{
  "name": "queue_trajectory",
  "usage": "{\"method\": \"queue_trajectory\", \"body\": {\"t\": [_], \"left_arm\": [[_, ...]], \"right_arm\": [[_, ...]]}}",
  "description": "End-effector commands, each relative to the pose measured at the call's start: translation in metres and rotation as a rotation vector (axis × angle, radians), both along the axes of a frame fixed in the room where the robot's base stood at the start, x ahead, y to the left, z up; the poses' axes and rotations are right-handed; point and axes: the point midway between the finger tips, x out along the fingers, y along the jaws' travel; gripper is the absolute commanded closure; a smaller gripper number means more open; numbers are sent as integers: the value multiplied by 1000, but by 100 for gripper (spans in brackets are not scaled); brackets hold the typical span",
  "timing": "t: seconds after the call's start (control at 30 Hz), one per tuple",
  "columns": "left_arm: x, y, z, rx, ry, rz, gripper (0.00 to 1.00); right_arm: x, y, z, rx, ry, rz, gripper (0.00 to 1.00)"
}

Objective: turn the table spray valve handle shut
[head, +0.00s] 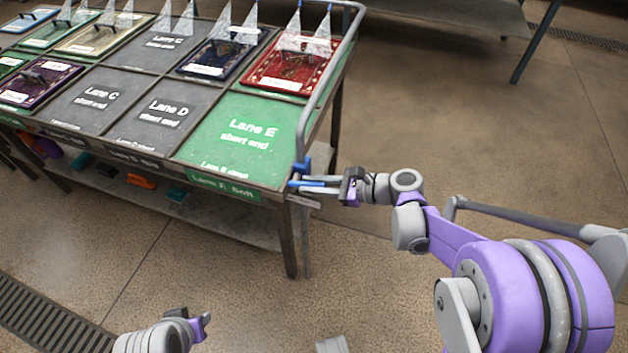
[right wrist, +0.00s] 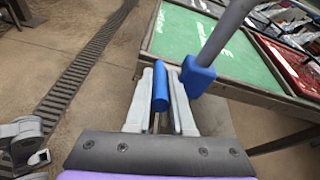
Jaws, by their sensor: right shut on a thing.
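The spray valve is at the near right corner of the lane table, at the lower end of a grey pipe. Its blue body (head: 302,165) also shows in the right wrist view (right wrist: 198,78). The blue handle (head: 293,184) is a short bar beside the body. In the right wrist view, the handle (right wrist: 160,88) lies between the two grey fingers. My right gripper (head: 306,185) is shut on this handle. My left gripper (head: 195,322) is low in the head view, away from the valve; its finger opening is unclear.
The green Lane E panel (head: 245,138) is beside the valve. Pale, see-through spray fans (head: 305,42) stand over the far mats, including a red mat (head: 290,68). A floor drain (head: 45,318) runs at lower left. The floor right of the table is open.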

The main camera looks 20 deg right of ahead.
Motion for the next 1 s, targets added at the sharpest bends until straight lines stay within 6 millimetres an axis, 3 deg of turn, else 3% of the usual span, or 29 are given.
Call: {"method": "queue_trajectory", "body": {"t": [0.03, 0.1, 0.4, 1.0], "left_arm": [[0, 0, 14, 0, -5, 0, 67], [0, 0, 25, 0, -8, 0, 67], [2, 0, 60, 0, -19, 0, 67], [6, 0, 92, 0, -30, 0, 67]], "right_arm": [[0, 2, 10, -38, 21, 3, 100], [1, 3, 13, -93, 59, 2, 100], [6, 10, 23, -329, 219, 3, 100], [21, 30, 34, -791, 530, 2, 100]]}}
